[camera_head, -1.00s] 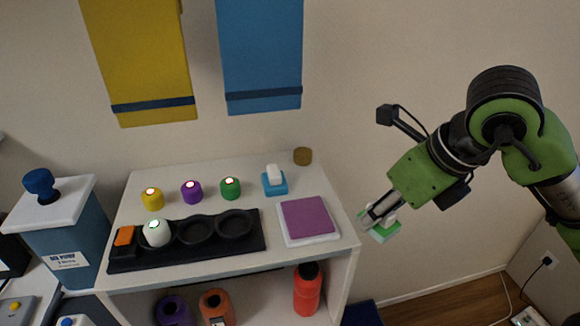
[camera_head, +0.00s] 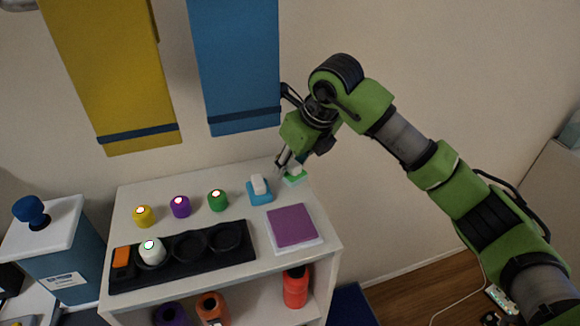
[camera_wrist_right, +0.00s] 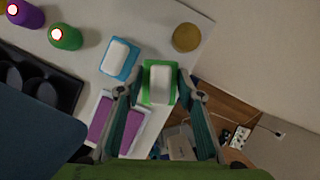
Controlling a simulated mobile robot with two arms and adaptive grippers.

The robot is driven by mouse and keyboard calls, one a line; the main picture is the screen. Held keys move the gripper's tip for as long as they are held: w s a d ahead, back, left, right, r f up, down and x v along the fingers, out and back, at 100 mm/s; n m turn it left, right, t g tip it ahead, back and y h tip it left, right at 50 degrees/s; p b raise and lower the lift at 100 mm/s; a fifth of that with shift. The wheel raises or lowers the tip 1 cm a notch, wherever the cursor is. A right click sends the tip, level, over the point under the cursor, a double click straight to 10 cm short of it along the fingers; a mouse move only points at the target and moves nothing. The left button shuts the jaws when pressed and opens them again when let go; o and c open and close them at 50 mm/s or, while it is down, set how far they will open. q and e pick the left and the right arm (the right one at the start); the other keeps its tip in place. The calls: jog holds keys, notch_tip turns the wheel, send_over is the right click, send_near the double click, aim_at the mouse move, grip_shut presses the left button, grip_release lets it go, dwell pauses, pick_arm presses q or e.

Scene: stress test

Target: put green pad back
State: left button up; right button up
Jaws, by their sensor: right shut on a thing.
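The green pad (camera_head: 295,178) has a white block-shaped grip on top. My right gripper (camera_head: 285,164) is shut on it at the right rear of the white shelf top (camera_head: 150,208). In the right wrist view the green pad (camera_wrist_right: 146,72) sits between the two fingers of my right gripper (camera_wrist_right: 158,92), which hold its white grip. The blue pad (camera_head: 260,197), also with a white grip, stands just left of it; it also shows in the right wrist view (camera_wrist_right: 108,70). I cannot tell whether the green pad touches the shelf top. My left gripper is not in view.
A purple pad on a white base (camera_head: 292,226) lies in front. A black tray (camera_head: 222,262) and yellow, purple and green (camera_head: 218,199) lit knobs stand to the left. A round tan object (camera_wrist_right: 186,38) is near the shelf's back right corner.

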aim_at(290, 175)
jog(key=shift+w+a+f+p, duration=0.1)
jog(key=shift+f+p, duration=0.35)
jog(key=shift+p, duration=0.05)
notch_tip(290, 175, down, 2)
jog(key=shift+f+p, duration=0.1)
jog(key=shift+p, duration=0.55)
jog(key=shift+f, duration=0.2)
jog(key=shift+f, duration=0.1)
jog(key=shift+f, duration=0.15)
jog(key=o, duration=0.9)
jog(key=shift+c, duration=0.2)
jog(key=shift+r, duration=0.2)
